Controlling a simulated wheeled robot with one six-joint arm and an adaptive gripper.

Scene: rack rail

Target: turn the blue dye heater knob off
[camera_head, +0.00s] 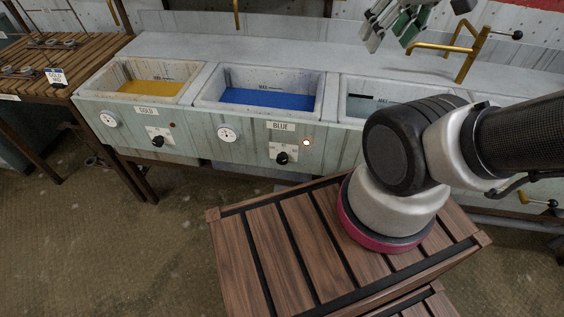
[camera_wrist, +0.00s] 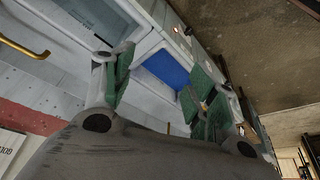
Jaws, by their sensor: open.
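The blue dye heater knob (camera_head: 282,158) is a black knob on a white plate, on the front panel below the BLUE label (camera_head: 283,126). A small lamp (camera_head: 306,143) to its right glows. The blue dye basin (camera_head: 268,98) is above it and also shows in the wrist view (camera_wrist: 168,68). My gripper (camera_head: 394,22) is at the top of the head view, above the back counter, well apart from the knob. In the wrist view its green-padded fingers (camera_wrist: 160,88) are spread with nothing between them.
The gold basin (camera_head: 150,88) with its own knob (camera_head: 157,141) is to the left, its lamp unlit. A third basin (camera_head: 380,88) is to the right, partly behind my arm. Brass taps (camera_head: 468,58) rise at the back. A slatted wooden table (camera_head: 52,60) stands at the left.

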